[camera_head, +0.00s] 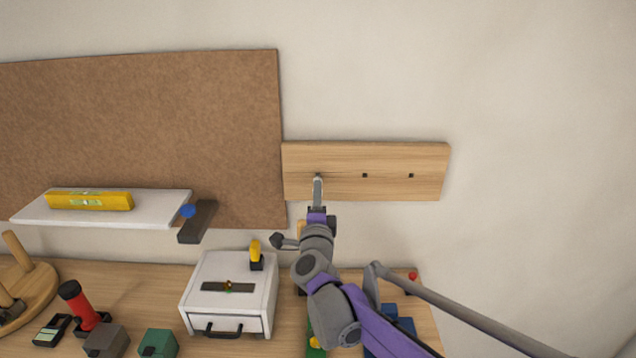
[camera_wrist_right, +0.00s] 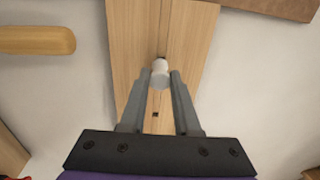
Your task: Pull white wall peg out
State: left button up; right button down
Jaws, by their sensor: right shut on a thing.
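The white wall peg (camera_wrist_right: 160,76) shows in the right wrist view as a short pale cylinder in front of the wooden wall board (camera_wrist_right: 185,30). My right gripper (camera_wrist_right: 160,75) is shut on it, one finger on each side. In the head view the right gripper (camera_head: 318,178) is at the left part of the board (camera_head: 390,158) and hides the peg. Two dark holes (camera_head: 365,175) are open to its right. I cannot tell how far the peg sits in the board. My left gripper is not in view.
A brown pinboard (camera_head: 150,120) hangs left of the board. A white shelf (camera_head: 150,213) holds a yellow level (camera_head: 90,201). Below, the wooden bench (camera_head: 130,285) carries a white drawer box (camera_head: 200,270), a red-handled tool (camera_head: 75,300) and several blocks. The wall right of the board is clear.

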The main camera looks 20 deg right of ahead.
jog(key=shift+v, duration=1.5)
jog(key=b+v, duration=0.1)
jog(key=v, duration=0.9)
jog(key=shift+f, duration=0.15)
